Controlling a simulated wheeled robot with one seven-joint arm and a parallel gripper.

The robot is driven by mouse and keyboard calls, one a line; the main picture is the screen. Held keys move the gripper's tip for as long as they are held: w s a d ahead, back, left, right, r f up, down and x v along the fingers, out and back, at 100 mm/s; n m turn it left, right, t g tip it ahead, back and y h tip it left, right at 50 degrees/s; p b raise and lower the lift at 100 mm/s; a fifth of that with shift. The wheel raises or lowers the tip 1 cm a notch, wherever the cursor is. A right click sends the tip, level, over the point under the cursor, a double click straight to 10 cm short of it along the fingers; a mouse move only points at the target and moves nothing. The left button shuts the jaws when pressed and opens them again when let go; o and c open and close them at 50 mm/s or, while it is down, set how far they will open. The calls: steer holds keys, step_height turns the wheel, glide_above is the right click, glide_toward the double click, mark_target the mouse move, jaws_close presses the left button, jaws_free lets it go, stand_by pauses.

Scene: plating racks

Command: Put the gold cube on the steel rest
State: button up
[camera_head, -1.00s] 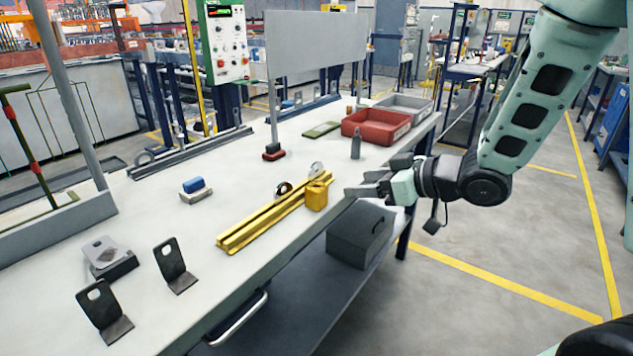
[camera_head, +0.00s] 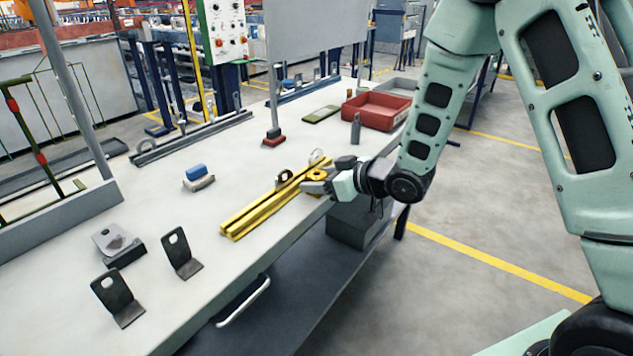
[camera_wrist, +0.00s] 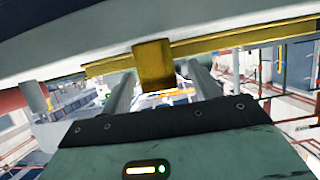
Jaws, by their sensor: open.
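The gold cube (camera_head: 317,174) sits at the table's front edge beside the yellow rails, partly hidden by my gripper (camera_head: 312,184). In the wrist view the gold cube (camera_wrist: 153,64) shows between the two fingertips of my gripper (camera_wrist: 164,75), with a gap on each side. My gripper is open and holds nothing. A grey metal piece with a slanted, marked top on a dark base (camera_head: 118,243) stands at the left of the table; it may be the steel rest, but I cannot tell for sure.
Yellow rails (camera_head: 262,213) with upright rings lie right beside the cube. Two black brackets (camera_head: 180,252) stand front left. A blue-topped block (camera_head: 197,176) lies mid-table; a grey bottle-like item (camera_head: 356,128) and red tray (camera_head: 375,111) are behind my gripper.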

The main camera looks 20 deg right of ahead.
steer(key=shift+x, duration=0.8)
steer(key=shift+w+r, duration=0.1)
jaws_close()
